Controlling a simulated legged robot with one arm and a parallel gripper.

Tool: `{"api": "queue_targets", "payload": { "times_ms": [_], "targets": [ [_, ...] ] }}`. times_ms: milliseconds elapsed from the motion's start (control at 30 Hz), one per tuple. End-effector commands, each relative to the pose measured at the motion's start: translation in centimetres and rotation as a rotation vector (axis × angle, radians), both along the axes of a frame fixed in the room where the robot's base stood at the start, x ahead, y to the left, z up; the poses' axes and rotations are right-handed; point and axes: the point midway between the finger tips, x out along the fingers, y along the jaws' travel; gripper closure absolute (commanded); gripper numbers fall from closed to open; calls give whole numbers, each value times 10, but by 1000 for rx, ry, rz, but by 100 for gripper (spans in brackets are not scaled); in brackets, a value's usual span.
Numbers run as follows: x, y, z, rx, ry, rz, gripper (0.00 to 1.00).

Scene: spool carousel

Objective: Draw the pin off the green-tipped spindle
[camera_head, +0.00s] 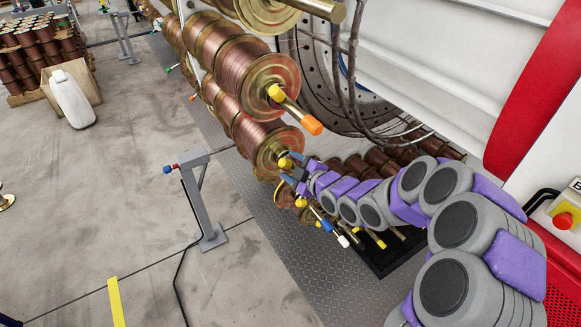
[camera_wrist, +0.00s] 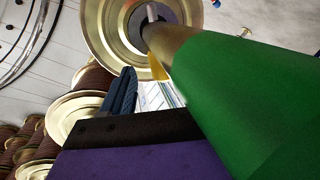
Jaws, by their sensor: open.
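The green-tipped spindle shows in the wrist view, its large green tip (camera_wrist: 245,100) close to the camera on the right. Its brass shaft (camera_wrist: 168,40) runs back into a spool's flange. A yellow pin (camera_wrist: 158,68) sits on this shaft, partly hidden by the tip. In the head view the yellow pin (camera_head: 285,163) shows in front of a copper spool, while the green tip is hidden by my arm. My gripper (camera_head: 290,168) is open, its fingertips close on either side of the pin. One dark finger shows in the wrist view; the other is hidden. I cannot tell contact.
An orange-tipped spindle (camera_head: 311,124) with its own yellow pin (camera_head: 276,93) is just above. A grey stand (camera_head: 203,205) stands at left. Floor further left is mostly clear.

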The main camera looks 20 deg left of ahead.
Motion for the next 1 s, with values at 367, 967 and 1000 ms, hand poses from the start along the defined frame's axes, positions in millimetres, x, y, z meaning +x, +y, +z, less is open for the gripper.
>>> {"api": "queue_targets", "payload": {
  "times_ms": [367,967,1000],
  "targets": [
    [2,7,-2,-3,0,1,39],
    [3,7,-2,-3,0,1,96],
    [2,7,-2,-3,0,1,100]
  ]
}}
